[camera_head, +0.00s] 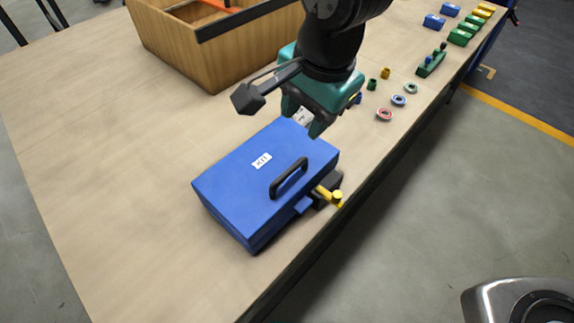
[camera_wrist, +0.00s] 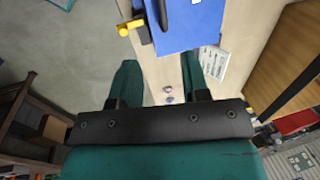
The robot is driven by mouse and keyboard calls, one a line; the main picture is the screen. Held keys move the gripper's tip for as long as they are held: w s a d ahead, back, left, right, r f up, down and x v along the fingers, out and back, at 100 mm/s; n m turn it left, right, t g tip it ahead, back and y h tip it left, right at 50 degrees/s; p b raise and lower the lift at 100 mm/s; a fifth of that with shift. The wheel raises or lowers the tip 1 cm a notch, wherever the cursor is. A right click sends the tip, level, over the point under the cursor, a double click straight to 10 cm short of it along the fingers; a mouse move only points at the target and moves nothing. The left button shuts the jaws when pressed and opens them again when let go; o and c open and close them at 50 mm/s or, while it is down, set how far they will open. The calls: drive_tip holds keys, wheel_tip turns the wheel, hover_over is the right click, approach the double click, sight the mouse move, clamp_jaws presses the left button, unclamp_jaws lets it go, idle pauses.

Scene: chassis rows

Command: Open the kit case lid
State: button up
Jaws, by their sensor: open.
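The blue kit case (camera_head: 240,185) lies on the wooden table near its front edge. Its lid is shut, with a black handle (camera_head: 289,178) and a white label (camera_head: 262,160) on top. A yellow knob on a dark fitting (camera_head: 337,196) sits at its right side. My gripper (camera_head: 302,122) is open and empty, above and just behind the case's far right corner. In the wrist view the two teal fingertips (camera_wrist: 160,70) are apart, and the blue case (camera_wrist: 190,22) shows beyond them at the top with the yellow knob (camera_wrist: 126,29) at its left.
A wooden box (camera_head: 190,50) stands behind the case. Several small rings and coloured pegs (camera_head: 384,114) lie right of my gripper. Blue, green and yellow blocks (camera_head: 460,35) line the far end of the table. The table left of the case (camera_head: 110,170) is clear.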

sight(286, 173)
drive_tip(key=a+f, duration=0.1)
drive_tip(key=f, duration=0.4)
drive_tip(key=w+a+f+p, duration=0.1)
drive_tip(key=f, duration=0.5)
drive_tip(key=w+a+f, duration=0.1)
drive_tip(key=f, duration=0.5)
drive_tip(key=shift+f, duration=0.1)
clamp_jaws()
